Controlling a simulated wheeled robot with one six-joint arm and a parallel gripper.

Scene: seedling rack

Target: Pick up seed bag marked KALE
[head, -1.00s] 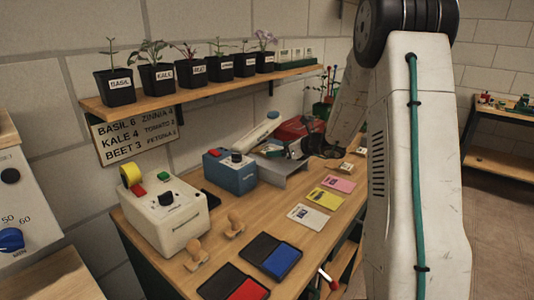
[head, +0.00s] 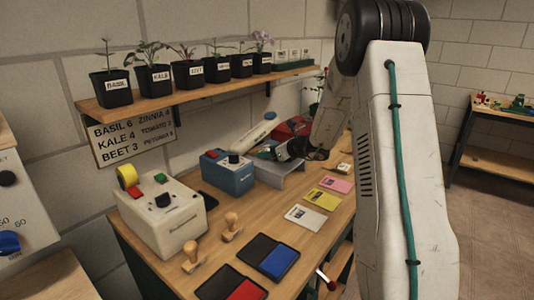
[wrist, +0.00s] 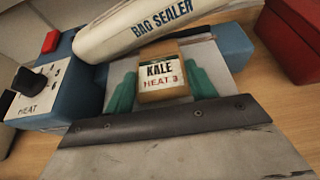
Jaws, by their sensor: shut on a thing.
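The seed bag marked KALE (wrist: 160,88) is a small tan packet with a white label reading KALE and HEAT 3. In the wrist view my gripper (wrist: 161,90) has a teal finger on each side of the bag and is shut on it. The bag is in front of the white arm marked BAG SEALER (wrist: 150,30), over a pale metal surface. I cannot tell whether it touches that surface. In the head view my gripper (head: 266,152) is at the bag sealer's metal tray (head: 282,177); the bag is too small to make out there.
The blue sealer box (head: 228,174) with a HEAT dial stands left of the tray. A red box (wrist: 290,35) is on the right. Pink (head: 335,184), yellow (head: 322,200) and white (head: 309,216) packets lie on the bench in front. A cream machine (head: 160,217) stands at the left.

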